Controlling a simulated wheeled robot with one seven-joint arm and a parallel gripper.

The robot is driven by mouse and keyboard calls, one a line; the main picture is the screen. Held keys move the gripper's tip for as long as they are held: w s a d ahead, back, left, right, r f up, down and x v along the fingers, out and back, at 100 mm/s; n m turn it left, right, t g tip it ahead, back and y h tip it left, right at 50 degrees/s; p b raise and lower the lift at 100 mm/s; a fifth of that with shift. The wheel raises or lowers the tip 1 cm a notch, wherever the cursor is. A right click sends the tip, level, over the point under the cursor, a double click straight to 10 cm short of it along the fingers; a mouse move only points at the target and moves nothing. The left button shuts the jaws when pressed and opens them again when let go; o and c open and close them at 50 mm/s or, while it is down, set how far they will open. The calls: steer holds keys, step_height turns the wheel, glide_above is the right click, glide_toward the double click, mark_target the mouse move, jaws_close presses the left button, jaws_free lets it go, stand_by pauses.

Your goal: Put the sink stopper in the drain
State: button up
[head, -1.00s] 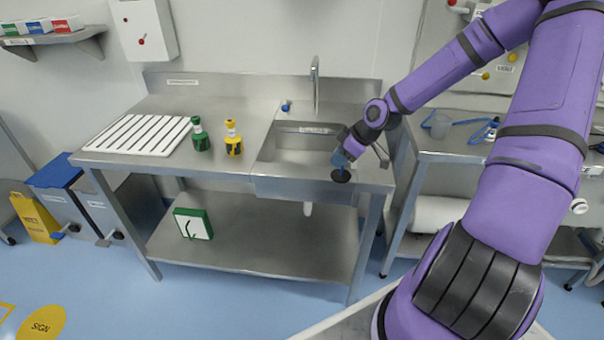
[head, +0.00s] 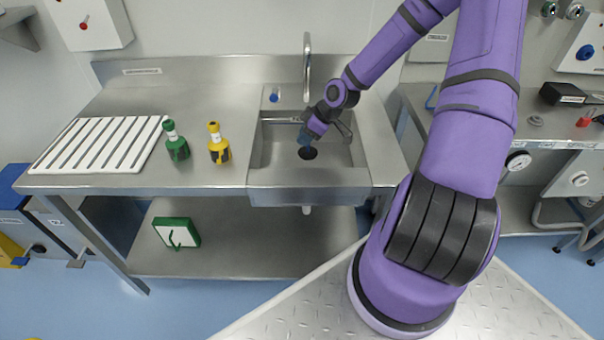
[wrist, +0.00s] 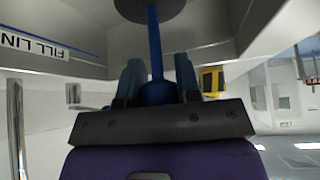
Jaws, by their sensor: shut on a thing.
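My gripper (head: 306,139) is shut on the blue stem of the sink stopper and points down over the sink basin. The stopper's dark round disc (head: 308,153) hangs below the fingers. In the wrist view, the blue stem (wrist: 155,45) stands between the two fingers (wrist: 158,85), and the grey disc (wrist: 150,10) is at the top edge. The steel sink (head: 275,150) is set in the counter. I cannot see the drain opening; the stopper and arm cover the middle of the basin. I cannot tell how far the disc is above the basin floor.
A tall faucet (head: 307,65) stands behind the basin, with a blue knob (head: 275,96) to its left. A green bottle (head: 176,146) and a yellow bottle (head: 218,147) stand left of the sink, beside a white slatted rack (head: 100,145). The counter right of the basin is bare.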

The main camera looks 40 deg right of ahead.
step_height(320, 180, down, 11)
steer(key=shift+w+f, duration=0.15)
stand_by(0.5)
steer(key=o, duration=0.9)
steer(key=shift+f, duration=0.15)
